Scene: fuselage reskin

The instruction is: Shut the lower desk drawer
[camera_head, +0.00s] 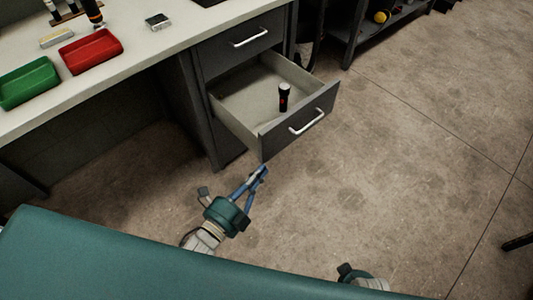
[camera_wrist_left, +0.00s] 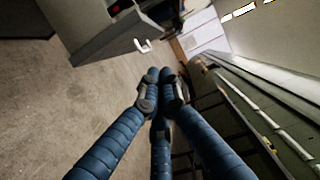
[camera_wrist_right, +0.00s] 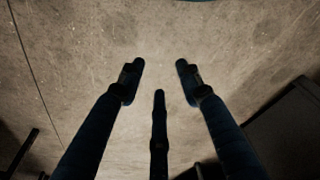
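The lower desk drawer (camera_head: 270,140) is pulled well out, with a pale handle (camera_head: 307,121) on its grey front. A black flashlight (camera_head: 283,100) with a red mark is inside it. The drawer and handle also show in the left wrist view (camera_wrist_left: 142,45). My left gripper (camera_head: 263,170) is below and just in front of the drawer's near front corner in the head view, with its fingertips close together and nothing between them. My right gripper shows only partly at the bottom of the head view; in the right wrist view its fingers (camera_wrist_right: 160,63) are spread and empty over bare floor.
The upper drawer (camera_head: 236,50) is shut. A red tray (camera_head: 90,50) and a green tray (camera_head: 28,83) sit on the desk top. A dark shelf unit (camera_head: 375,30) stands behind. The concrete floor (camera_head: 400,150) right of the drawer is clear.

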